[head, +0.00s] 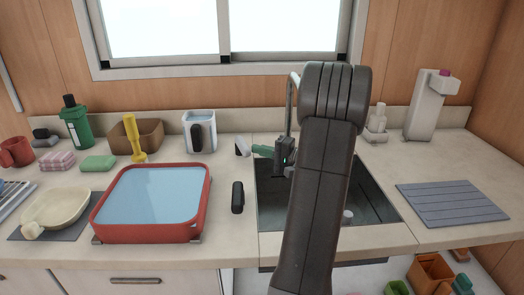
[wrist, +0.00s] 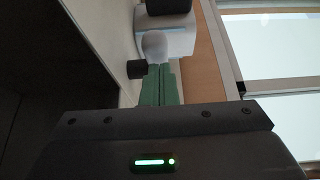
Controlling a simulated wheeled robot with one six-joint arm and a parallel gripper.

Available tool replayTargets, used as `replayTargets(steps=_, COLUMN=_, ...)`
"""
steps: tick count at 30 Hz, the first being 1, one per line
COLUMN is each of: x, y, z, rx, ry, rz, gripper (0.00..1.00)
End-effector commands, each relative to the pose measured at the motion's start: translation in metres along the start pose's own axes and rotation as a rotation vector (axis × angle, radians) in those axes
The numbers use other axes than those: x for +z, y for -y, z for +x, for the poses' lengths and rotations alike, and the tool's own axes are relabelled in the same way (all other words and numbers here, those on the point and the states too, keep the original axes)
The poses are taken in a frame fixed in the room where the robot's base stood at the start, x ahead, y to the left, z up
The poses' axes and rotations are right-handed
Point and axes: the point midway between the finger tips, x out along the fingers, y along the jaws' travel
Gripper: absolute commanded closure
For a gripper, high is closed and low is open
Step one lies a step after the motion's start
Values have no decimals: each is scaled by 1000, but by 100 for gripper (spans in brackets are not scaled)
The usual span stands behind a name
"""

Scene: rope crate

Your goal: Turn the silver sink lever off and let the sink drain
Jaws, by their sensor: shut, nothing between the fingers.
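My gripper (head: 257,150) has green fingers, closed together and empty, pointing left over the sink's back left corner. A pale silver piece, apparently the sink lever (head: 242,147), is just left of the fingertips. In the wrist view my gripper (wrist: 160,68) points at the rounded pale end of the lever (wrist: 155,45); I cannot tell whether they touch. The dark sink (head: 268,212) is partly hidden behind my arm, and its water level is unclear. The thin faucet (head: 292,92) rises behind my arm, its spout mostly hidden.
A red tub of water (head: 206,205) stands left of the sink, with a black object (head: 237,197) between them. A water-filled pitcher (head: 199,132) stands behind, near the lever. A grey mat (head: 452,203) and a white dispenser (head: 424,112) are at right.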

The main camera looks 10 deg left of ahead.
Motion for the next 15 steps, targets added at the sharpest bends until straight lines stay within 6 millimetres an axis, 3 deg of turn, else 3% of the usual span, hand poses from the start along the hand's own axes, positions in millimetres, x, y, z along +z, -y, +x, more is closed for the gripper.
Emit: replayTargets(steps=15, x=23, y=-5, z=11, rx=-1, ry=-209, rz=-3, gripper=100)
